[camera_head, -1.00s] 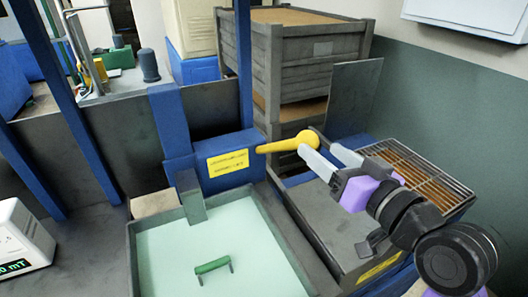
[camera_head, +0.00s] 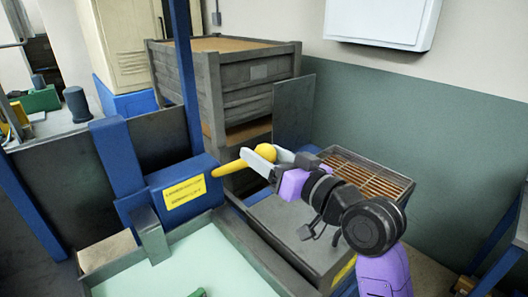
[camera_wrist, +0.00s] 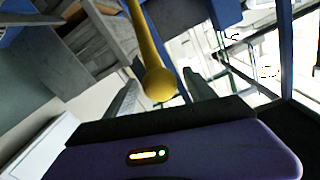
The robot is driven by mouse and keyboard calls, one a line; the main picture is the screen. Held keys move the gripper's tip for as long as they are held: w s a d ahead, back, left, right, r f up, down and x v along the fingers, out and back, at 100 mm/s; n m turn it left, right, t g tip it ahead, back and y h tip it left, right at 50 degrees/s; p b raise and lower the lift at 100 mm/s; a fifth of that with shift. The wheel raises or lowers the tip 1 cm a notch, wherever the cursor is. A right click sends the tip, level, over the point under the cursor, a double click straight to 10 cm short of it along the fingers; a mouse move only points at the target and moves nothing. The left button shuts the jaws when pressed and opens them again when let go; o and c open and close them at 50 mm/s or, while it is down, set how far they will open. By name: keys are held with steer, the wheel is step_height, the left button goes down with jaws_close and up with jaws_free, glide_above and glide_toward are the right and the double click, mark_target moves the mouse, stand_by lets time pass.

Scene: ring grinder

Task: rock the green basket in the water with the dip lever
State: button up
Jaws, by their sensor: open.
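The yellow dip lever (camera_head: 231,168) sticks out to the right from a blue box with a yellow label (camera_head: 185,193). Its round knob (camera_head: 266,152) is at my gripper (camera_head: 272,163). In the wrist view the knob (camera_wrist: 159,84) sits between the two open fingers of my gripper (camera_wrist: 160,95), and I cannot tell whether either finger touches it. The tank of pale green water (camera_head: 185,270) is at the lower left. Only a bit of the green basket's handle (camera_head: 198,293) shows at the bottom edge; the basket itself is hidden.
A trough with a brown grated rack (camera_head: 368,172) lies under and beyond my arm. Large grey crates (camera_head: 230,85) stand behind the lever. A white wall box (camera_head: 382,22) hangs at the upper right, and a blue-framed table (camera_head: 510,240) stands at the right edge.

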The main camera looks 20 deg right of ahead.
steer(key=shift+w+a, duration=0.1)
steer(key=shift+w, duration=0.1)
steer(key=shift+c, duration=0.2)
jaws_close()
steer(key=shift+f, duration=0.15)
